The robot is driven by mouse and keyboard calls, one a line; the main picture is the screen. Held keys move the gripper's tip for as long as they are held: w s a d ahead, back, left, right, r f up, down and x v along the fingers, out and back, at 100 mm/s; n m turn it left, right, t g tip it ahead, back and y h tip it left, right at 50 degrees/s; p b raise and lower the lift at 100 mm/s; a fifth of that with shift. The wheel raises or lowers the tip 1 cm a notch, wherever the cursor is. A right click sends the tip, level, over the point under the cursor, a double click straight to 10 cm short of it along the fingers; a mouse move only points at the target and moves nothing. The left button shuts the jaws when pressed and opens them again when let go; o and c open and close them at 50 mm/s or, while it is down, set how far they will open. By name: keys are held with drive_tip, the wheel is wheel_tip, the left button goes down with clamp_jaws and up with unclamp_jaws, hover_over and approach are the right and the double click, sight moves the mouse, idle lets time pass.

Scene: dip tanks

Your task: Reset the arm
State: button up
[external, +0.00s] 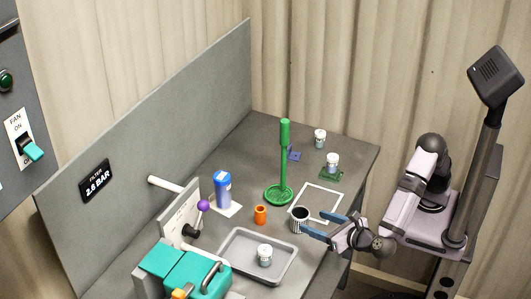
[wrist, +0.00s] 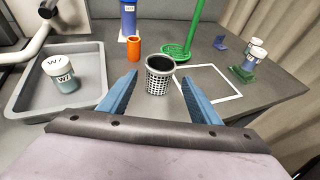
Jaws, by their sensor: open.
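My gripper (external: 313,223) is low over the right side of the grey table (external: 240,160), its two blue fingers apart. A small perforated grey basket (external: 300,226) with a dark inside stands upright just in front of the fingertips. In the wrist view the basket (wrist: 159,82) shows between the finger ends, with gaps on both sides. I cannot tell whether its near side is within the fingers. A white square outline (external: 334,190) is marked on the table beside the basket.
A grey tray (external: 233,262) holds a white-lidded jar (external: 264,256). An orange cup (external: 260,215), a blue bottle (external: 223,190) and a green stand (external: 284,160) are close by. Two more jars (external: 320,138) (external: 332,162) stand at the back right. A valve panel (external: 180,222) is at the left.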

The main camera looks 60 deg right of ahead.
drive_tip(key=w+d+r+n+y+p, duration=0.1)
drive_tip(key=w+r+n+y+p, duration=0.5)
drive_tip(key=w+r+n+p, duration=0.7)
drive_tip(key=w+d+r+n+g+y+p, duration=0.2)
drive_tip(key=w+d+n+y+p, duration=0.15)
drive_tip(key=d+n, duration=0.45)
drive_tip(key=s+d+n+g+h+p, duration=0.4)
drive_tip(key=s+d+n+g+p, duration=0.7)
drive_tip(key=s+d+n, duration=0.8)
drive_tip(key=s+d, duration=0.5)
drive_tip(key=d, duration=0.1)
drive_tip(key=shift+f, duration=0.35)
